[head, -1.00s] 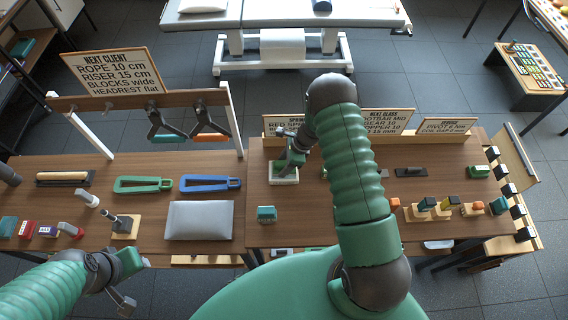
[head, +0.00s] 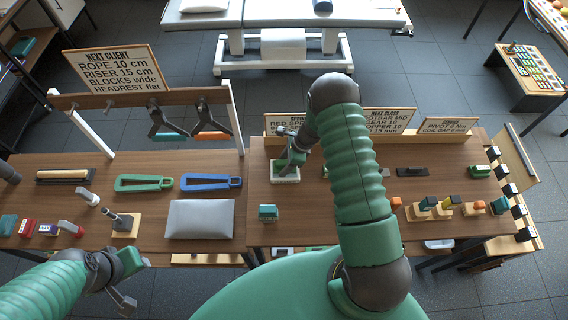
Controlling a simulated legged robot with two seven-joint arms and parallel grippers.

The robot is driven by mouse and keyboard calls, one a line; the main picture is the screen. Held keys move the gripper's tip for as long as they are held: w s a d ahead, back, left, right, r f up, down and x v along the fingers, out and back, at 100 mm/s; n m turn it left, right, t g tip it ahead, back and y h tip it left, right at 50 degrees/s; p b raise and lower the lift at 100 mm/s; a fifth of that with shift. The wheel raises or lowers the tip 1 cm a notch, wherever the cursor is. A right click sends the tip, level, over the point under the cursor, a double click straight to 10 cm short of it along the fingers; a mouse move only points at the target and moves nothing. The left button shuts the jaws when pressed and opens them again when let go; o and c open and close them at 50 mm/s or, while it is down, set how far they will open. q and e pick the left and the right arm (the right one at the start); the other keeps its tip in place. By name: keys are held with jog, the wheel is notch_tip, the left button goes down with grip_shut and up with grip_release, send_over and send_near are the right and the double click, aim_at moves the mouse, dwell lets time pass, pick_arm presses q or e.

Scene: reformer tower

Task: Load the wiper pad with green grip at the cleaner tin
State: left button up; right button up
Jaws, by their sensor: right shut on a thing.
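My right gripper (head: 289,160) is at the back left of the right-hand table, low over a small pale-rimmed tin (head: 285,179), which looks like the cleaner tin. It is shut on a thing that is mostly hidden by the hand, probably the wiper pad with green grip. Green shows inside the tin's rim, but I cannot tell pad from gripper there, or whether the pad touches the tin. Another small teal-topped block (head: 268,212) stands in front of the tin. My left gripper (head: 128,283) is at the lower left, its fingers apart and empty.
A grey cushion (head: 200,219) and green and blue looped handles (head: 144,183) lie on the left table. Signs (head: 388,121) stand behind the tin. Small coloured blocks (head: 428,203) are at the right. The wood around the teal-topped block is clear.

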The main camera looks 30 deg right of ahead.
aim_at(278, 162)
jog(key=shift+s, duration=0.1)
dwell(0.3)
notch_tip(278, 162, up, 7)
jog(key=p, duration=0.5)
dwell(0.6)
